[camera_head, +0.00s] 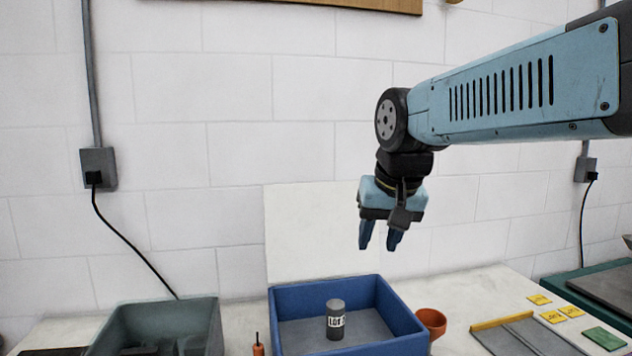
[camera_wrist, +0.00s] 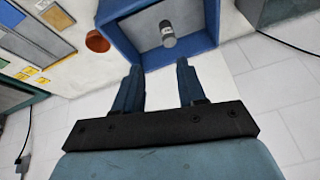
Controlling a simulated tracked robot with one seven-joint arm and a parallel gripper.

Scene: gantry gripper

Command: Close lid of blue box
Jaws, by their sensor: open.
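The blue box (camera_head: 300,303) stands open on the table in the head view, with a grey floor. A grey cylinder (camera_head: 335,327) labelled "LOT" stands inside it. A plain whitish panel (camera_head: 315,230), apparently the raised lid, stands upright behind the box. My gripper (camera_head: 379,240) is open and empty, above the box's back right area, near the panel's right side. In the wrist view my gripper (camera_wrist: 159,68) has its fingers apart, with the blue box (camera_wrist: 120,32) and cylinder (camera_wrist: 167,35) beyond them. Contact with the panel cannot be told.
A grey-green bin (camera_head: 205,325) stands left of the box. An orange cup (camera_head: 432,322) is close to its right side. A grey tray with a yellow edge (camera_head: 500,321) and yellow tags (camera_head: 552,316) lie farther right. The wall is behind.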

